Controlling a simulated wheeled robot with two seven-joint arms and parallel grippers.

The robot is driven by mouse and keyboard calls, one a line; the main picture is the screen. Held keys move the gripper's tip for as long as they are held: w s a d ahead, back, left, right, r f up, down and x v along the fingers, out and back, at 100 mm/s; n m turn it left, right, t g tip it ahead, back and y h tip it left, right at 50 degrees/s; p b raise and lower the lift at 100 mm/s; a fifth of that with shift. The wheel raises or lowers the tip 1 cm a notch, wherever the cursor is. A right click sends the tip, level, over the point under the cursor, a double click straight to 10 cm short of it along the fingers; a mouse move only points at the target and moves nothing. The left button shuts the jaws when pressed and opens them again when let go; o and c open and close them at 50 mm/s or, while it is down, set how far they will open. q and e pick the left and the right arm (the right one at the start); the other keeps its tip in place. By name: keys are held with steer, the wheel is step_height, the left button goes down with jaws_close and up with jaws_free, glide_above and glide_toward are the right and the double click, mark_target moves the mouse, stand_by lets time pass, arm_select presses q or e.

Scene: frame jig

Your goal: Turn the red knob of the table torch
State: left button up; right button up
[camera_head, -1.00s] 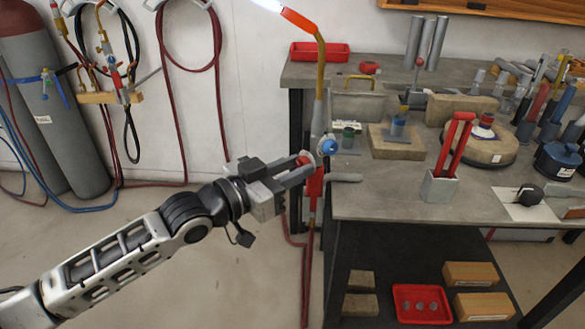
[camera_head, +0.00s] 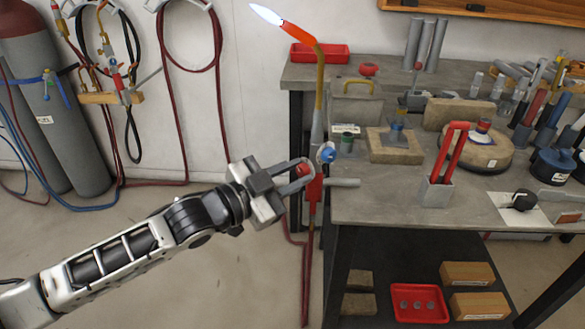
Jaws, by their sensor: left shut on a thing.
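The table torch (camera_head: 318,125) stands upright at the left edge of the workbench. A pale flame (camera_head: 266,14) burns at its orange tip, which points up and left. The red knob (camera_head: 302,169) is on the left side of the torch's lower body, and the blue knob (camera_head: 327,154) is on the right side. My left gripper (camera_head: 301,178) comes in from the lower left, its fingers closed around the red knob and partly hiding it. My right gripper is not in view.
The workbench (camera_head: 380,204) carries a grey holder (camera_head: 437,193) with red handles, blocks and several tools. A red tray (camera_head: 420,318) and boxes lie on the lower shelf. Gas cylinders (camera_head: 80,150) and hoses stand at the left wall. The floor around my arm is clear.

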arm_select(q)
steer(key=m+p, duration=0.2)
steer(key=m, duration=0.4)
steer(key=shift+p, duration=0.35)
steer(key=shift+m, duration=0.4)
steer(key=o, duration=1)
steer(key=v, duration=0.5)
steer(key=b+v, duration=0.1)
steer(key=v, duration=0.4)
steer(key=b+v, duration=0.1)
steer(key=v, duration=0.5)
steer(key=shift+s+d+r, duration=0.1)
steer(key=shift+d+r, duration=0.05)
steer(key=shift+r, duration=0.15)
